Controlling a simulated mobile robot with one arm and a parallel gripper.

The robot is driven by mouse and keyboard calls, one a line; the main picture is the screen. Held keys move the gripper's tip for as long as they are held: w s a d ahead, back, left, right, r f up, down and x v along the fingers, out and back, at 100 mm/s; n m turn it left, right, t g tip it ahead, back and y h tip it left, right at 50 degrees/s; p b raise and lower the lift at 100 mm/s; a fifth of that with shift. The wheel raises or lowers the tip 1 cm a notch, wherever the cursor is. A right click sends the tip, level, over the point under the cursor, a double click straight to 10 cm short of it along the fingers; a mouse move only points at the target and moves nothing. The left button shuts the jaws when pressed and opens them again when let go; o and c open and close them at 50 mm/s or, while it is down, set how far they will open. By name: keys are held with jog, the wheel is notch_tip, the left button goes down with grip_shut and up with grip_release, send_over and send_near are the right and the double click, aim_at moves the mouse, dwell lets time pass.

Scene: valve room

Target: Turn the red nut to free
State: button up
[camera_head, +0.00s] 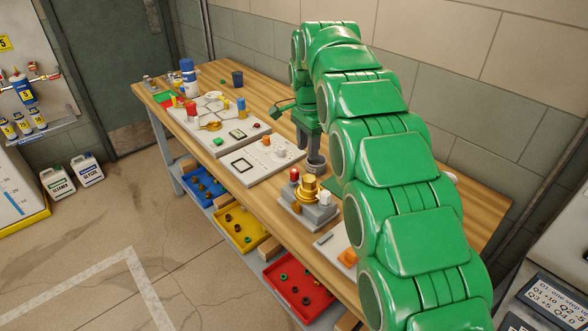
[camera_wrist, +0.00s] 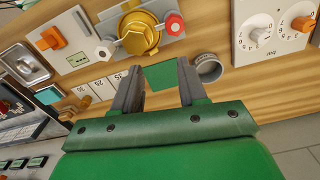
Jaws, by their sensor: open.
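The red nut (camera_head: 294,174) sits beside a brass valve body (camera_head: 309,187) on a grey block on the bench. In the wrist view the red nut (camera_wrist: 174,25) is at the upper middle, right of the round brass body (camera_wrist: 140,36). A white nut (camera_wrist: 104,53) is on the body's other side; it also shows in the head view (camera_head: 325,198). My gripper (camera_wrist: 158,80) is open and empty, its two dark fingers apart. It is short of the valve in the wrist view. In the head view my gripper (camera_head: 310,146) hangs behind the valve, over the bench.
A grey cup (camera_wrist: 207,68) stands close to the right finger; a green patch (camera_wrist: 164,76) shows between the fingers. Panels with dials (camera_wrist: 262,34) lie right in the wrist view. An orange-knobbed block (camera_head: 347,258) is nearer in the head view.

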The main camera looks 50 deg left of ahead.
aim_at(294, 170)
jog(key=a, duration=0.1)
jog(key=s+a+f, duration=0.1)
jog(key=s+a, duration=0.1)
jog(key=shift+s+f, duration=0.1)
jog(key=shift+f, duration=3.95)
jog(key=shift+c, duration=0.2)
jog(key=c, duration=0.7)
